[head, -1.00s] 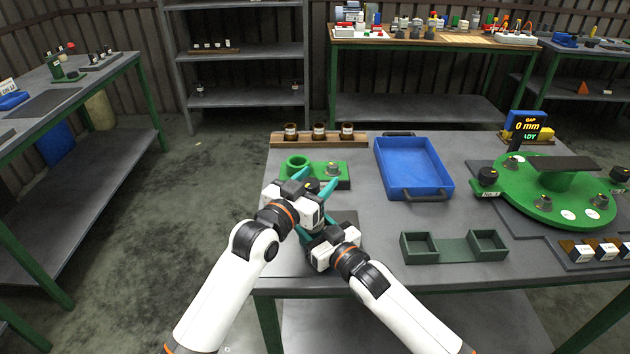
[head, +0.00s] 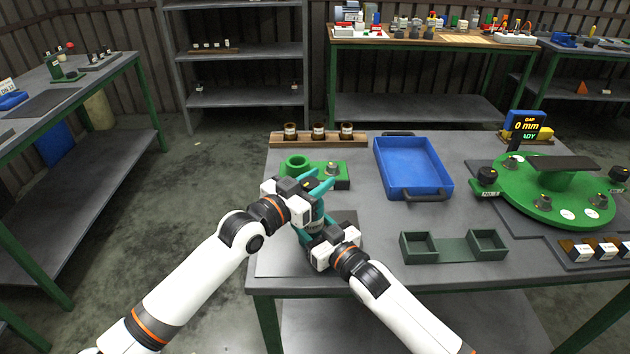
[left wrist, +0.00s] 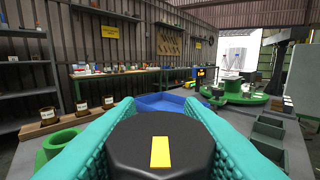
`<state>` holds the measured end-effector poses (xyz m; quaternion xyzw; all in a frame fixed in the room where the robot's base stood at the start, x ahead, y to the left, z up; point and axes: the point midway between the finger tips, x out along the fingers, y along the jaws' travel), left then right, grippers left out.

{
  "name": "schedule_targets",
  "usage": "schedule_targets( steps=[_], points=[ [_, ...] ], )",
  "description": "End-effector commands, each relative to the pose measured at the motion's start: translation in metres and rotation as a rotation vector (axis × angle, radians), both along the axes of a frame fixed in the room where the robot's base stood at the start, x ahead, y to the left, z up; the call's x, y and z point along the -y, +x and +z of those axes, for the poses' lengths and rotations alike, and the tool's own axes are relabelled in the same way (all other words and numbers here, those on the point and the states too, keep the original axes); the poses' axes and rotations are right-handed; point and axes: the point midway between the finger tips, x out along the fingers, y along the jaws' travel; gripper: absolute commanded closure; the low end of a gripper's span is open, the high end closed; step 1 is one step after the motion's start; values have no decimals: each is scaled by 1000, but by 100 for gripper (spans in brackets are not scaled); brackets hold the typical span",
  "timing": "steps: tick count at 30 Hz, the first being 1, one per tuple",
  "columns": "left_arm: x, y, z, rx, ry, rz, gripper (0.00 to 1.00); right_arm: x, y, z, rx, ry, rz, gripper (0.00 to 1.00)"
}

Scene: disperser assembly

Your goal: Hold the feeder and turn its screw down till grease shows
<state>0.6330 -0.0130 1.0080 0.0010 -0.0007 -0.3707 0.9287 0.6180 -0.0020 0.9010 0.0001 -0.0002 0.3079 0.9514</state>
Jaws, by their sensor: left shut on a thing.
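The feeder (head: 314,222) stands upright over the near left part of the table, mostly hidden between my two grippers. Its screw head is a black faceted knob with a yellow mark, filling the lower middle of the left wrist view (left wrist: 160,148). My left gripper (head: 318,186) comes from above and is shut on this knob, with a teal finger on each side. My right gripper (head: 308,236) is lower, its teal fingers around the feeder's body. I cannot see any grease.
A green block with a ring (head: 296,163) lies just behind the grippers. A wooden rack (head: 300,140) with several brown jars stands at the back edge. A blue tray (head: 412,165), a dark green two-box holder (head: 455,248) and a round green fixture (head: 540,205) occupy the right.

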Motion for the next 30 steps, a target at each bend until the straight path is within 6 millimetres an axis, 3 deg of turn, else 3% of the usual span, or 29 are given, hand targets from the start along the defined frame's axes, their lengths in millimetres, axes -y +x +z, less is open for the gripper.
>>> schedule_targets(
  steps=[20,21,24,30],
  points=[
    [2,-2,0,-3,-4,-100,88,-1,-1,-1,-1,-3,2,86],
    [2,-2,0,-3,-4,-100,62,-1,-1,-1,-1,-3,2,86],
    [1,-2,0,-4,-3,-100,46,-1,-1,-1,-1,-3,2,86],
    [1,-2,0,-3,-3,-98,44,-1,-1,-1,-2,-3,2,86]
  ],
)
